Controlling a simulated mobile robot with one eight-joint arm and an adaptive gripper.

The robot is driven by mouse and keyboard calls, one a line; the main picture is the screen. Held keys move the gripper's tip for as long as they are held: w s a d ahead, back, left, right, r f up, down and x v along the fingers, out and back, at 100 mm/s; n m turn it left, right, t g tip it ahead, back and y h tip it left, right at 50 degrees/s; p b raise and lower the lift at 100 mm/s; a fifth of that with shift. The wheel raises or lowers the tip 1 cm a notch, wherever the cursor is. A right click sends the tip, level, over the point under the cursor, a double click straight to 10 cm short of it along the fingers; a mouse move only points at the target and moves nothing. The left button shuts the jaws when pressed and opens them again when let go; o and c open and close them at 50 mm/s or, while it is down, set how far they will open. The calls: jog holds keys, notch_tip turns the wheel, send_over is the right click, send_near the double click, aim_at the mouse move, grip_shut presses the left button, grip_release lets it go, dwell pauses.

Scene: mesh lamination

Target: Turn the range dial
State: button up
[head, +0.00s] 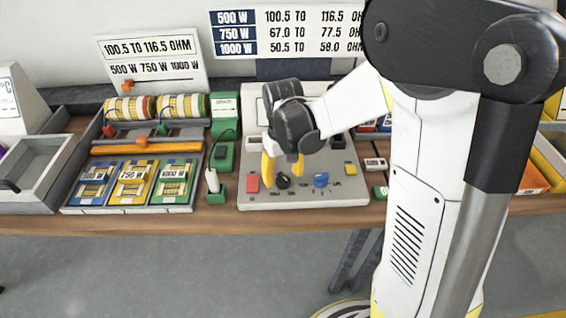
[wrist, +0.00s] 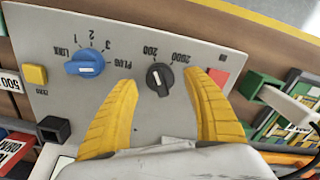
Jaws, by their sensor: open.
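The range dial (wrist: 159,79) is a black knob on the grey panel of the meter box, with the marks 200 and 2000 beside it. It also shows in the head view (head: 283,182). A pale line marks its face; I cannot tell exactly which mark it points to. My gripper (wrist: 160,80) is open, its two yellow fingers on either side of the dial with a gap on both sides. In the head view my gripper (head: 283,169) is over the panel. Whether the fingertips touch the panel is unclear.
A blue selector knob (wrist: 85,65) and a yellow button (wrist: 35,75) are on one side of the dial. A red button (head: 252,184) is on the other. A green block (head: 216,190) and a tray of wattage packets (head: 129,208) stand left of the box.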

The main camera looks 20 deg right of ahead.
aim_at(283, 177)
notch_tip(283, 177, up, 10)
jog(key=shift+r, duration=0.25)
jog(key=shift+s, duration=0.1)
